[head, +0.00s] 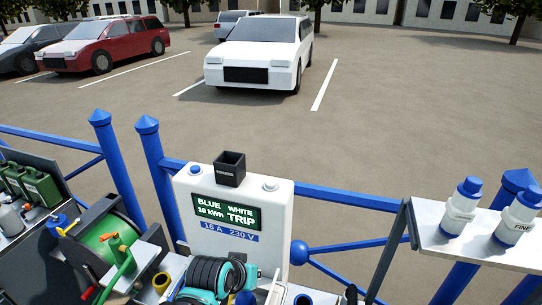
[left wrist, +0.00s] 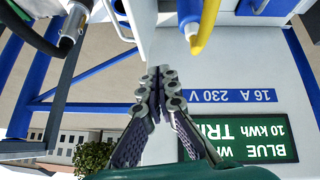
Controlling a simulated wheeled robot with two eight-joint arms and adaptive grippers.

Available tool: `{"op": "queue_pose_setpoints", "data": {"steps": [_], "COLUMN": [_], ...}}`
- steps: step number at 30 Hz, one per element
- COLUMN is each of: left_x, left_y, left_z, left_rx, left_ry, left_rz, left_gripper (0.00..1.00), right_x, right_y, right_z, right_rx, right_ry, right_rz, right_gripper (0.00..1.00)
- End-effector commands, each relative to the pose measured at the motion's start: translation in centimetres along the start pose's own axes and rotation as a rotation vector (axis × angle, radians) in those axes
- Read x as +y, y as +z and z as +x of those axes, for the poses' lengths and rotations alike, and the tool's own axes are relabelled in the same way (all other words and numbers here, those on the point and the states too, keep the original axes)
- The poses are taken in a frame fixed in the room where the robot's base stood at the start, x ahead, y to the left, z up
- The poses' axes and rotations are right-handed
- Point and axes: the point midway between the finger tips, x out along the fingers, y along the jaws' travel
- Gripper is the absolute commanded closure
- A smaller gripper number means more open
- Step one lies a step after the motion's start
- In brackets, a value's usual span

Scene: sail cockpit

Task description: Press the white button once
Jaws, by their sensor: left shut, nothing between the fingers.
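A white power box (head: 280,225) stands at the fence in the head view, with a green display (head: 228,212) reading BLUE, WHITE, 10 kWh and TRIP. On its top, a pale round button (head: 270,185) sits at the right, which looks like the white button. A bluish round button (head: 195,169) sits at the left. My left gripper (left wrist: 160,88) is shut and empty in the left wrist view, in front of the box beside the 16 A 230 V label, apart from both buttons. That view is upside down and shows neither button. My right gripper is not in view.
A black open holder (head: 230,168) stands between the buttons. White bottles (head: 461,207) stand on the right shelf. Space above the box is clear.

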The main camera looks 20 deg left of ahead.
Motion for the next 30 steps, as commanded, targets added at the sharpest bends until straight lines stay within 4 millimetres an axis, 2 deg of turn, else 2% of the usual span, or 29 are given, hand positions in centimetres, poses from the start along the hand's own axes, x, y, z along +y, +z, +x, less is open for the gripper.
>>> {"op": "queue_pose_setpoints", "data": {"steps": [1,3,12,18,21,24,30], "left_x": [0.7,1.4,3.4,4.2,4.3,4.4,4.4], "left_y": [-3.4,-6.4,-19.0,-26.3,-28.7,-30.4,-31.4], "left_z": [-2.5,-3.8,-8.5,-10.7,-11.2,-11.5,-11.3], "left_rx": [0.003,0.007,0.030,0.044,0.050,0.054,0.058], "left_ry": [0.012,0.031,0.110,0.160,0.179,0.193,0.205], "left_rz": [-0.024,-0.057,-0.201,-0.289,-0.324,-0.347,-0.366], "left_gripper": [1.00,1.00,1.00,1.00,1.00,1.00,1.00], "right_x": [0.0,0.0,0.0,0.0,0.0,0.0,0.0], "right_y": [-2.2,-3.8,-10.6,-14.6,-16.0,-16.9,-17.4], "right_z": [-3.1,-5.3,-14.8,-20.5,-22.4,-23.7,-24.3], "right_rx": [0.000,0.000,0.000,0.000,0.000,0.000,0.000], "right_ry": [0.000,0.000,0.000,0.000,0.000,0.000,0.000], "right_rz": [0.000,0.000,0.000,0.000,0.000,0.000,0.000], "right_gripper": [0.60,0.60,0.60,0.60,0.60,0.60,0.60]}}
